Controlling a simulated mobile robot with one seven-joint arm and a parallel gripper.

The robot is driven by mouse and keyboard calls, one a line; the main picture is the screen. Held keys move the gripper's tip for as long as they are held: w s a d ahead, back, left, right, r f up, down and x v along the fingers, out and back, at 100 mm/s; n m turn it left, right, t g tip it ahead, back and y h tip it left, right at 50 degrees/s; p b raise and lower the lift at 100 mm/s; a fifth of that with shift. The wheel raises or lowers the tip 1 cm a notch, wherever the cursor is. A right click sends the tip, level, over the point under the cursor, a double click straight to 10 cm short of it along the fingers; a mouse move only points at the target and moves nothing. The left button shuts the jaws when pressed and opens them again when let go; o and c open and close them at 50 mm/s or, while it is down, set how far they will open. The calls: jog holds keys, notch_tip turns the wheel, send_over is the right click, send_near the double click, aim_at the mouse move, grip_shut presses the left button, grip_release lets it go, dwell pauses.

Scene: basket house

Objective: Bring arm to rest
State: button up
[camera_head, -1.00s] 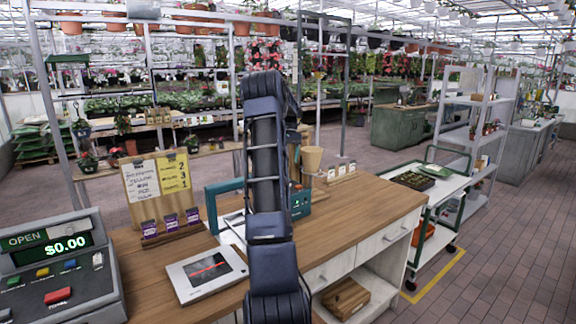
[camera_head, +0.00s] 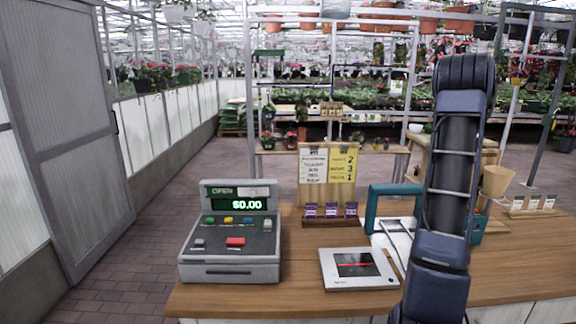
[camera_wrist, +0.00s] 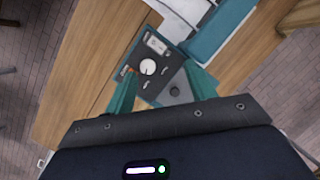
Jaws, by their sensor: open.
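My arm (camera_head: 449,190) reaches out over the wooden counter (camera_head: 300,290) at the right of the head view and hides part of a teal device (camera_head: 383,207). My gripper (camera_wrist: 161,80) shows in the wrist view. Its two teal fingers are spread apart with nothing held between them. Beneath them is a dark control panel (camera_wrist: 148,67) with a white dial. A teal part (camera_wrist: 222,35) lies beyond it. I cannot see the gripper clearly in the head view, as the arm covers that area.
A cash register (camera_head: 232,240) reading $0.00 stands on the counter's left end. Next to it are a flat scanner (camera_head: 357,268) and a sign board (camera_head: 327,175) with purple packets. A wooden cup (camera_head: 496,181) is at right. Brick floor (camera_head: 120,280) is clear at left, before a grey door (camera_head: 75,130).

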jog(key=s+a+r+n+t+h, duration=0.15)
jog(key=s+a, duration=0.25)
jog(key=a, duration=0.4)
jog(key=s+a+r+n+t, duration=0.1)
jog(key=s+a+r, duration=0.25)
jog(key=a, duration=0.35)
jog(key=s+a+r+n+t, duration=0.15)
jog(key=s+a, duration=0.25)
jog(key=a, duration=0.4)
jog(key=s+a+f+n+t, duration=0.1)
jog(key=s+a+f+n, duration=0.1)
jog(key=s+a, duration=0.5)
jog(key=s+a+f+n+t+h, duration=0.1)
jog(key=s+a+f, duration=0.3)
jog(key=s+a, duration=0.4)
jog(key=s+n+t, duration=0.1)
jog(key=s, duration=0.3)
jog(key=shift+s+a, duration=0.25)
jog(key=shift+a, duration=0.05)
jog(key=shift+f, duration=0.1)
jog(key=shift+c, duration=0.4)
